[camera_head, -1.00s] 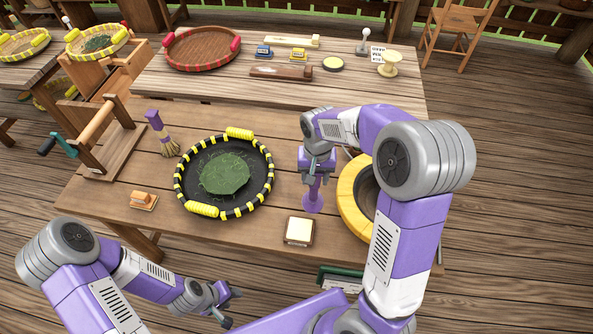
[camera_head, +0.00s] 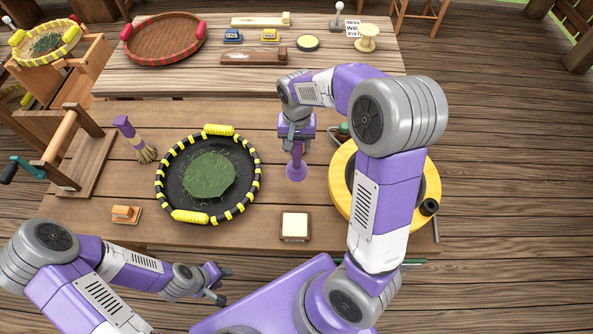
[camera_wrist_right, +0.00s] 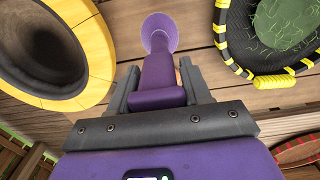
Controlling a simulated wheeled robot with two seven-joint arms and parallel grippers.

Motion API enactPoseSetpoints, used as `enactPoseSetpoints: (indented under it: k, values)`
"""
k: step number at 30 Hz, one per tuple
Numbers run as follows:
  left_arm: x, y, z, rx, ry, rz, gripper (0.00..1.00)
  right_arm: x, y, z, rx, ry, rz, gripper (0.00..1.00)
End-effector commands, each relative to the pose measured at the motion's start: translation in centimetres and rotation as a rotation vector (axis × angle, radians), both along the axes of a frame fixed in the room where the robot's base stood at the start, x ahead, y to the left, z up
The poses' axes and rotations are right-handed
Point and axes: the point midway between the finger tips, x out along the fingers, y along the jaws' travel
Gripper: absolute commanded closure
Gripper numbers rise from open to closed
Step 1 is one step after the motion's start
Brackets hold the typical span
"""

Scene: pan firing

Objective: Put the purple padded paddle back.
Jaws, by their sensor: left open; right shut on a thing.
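The purple padded paddle (camera_head: 296,168) hangs pad-down from my right gripper (camera_head: 296,130), above the front table between the black tray and the yellow-rimmed pan. My right gripper is shut on its upper end. In the right wrist view, the paddle's shaft and round pad (camera_wrist_right: 160,34) extend beyond the fingers (camera_wrist_right: 158,82). I cannot tell whether the pad touches the tabletop. My left gripper (camera_head: 221,285) is open and empty, low in front of the table.
The black tray (camera_head: 166,148) with yellow grips holds green leaves. The yellow-rimmed pan (camera_head: 343,190) is partly hidden by my right arm. A white pad in a brown frame (camera_head: 295,226), a purple-handled brush (camera_head: 127,130) and a crank stand (camera_head: 85,170) also stand on the table.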

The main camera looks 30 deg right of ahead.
Motion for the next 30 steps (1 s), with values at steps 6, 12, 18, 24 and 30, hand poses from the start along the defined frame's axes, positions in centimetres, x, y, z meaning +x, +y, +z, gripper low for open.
enactPoseSetpoints:
  k: [6,12,18,24,30]
  values:
    - [0.0,0.0,-0.5,0.000,0.000,0.000,0.57,0.0,0.0,-2.9,0.000,0.000,-0.001,1.00]
    - [0.0,0.0,-1.0,0.000,-0.001,0.000,0.57,0.0,0.0,-5.7,0.000,0.002,-0.002,1.00]
    - [0.0,0.0,-0.8,0.000,-0.001,0.000,0.57,0.0,0.0,-7.4,0.000,-0.001,0.000,1.00]
    - [0.0,0.0,-0.8,0.000,-0.001,0.000,0.57,0.0,0.0,-7.4,0.000,-0.002,0.000,1.00]
    - [0.0,0.0,-1.2,0.000,-0.001,0.000,0.57,0.0,0.0,-7.9,0.000,0.000,0.000,0.51]
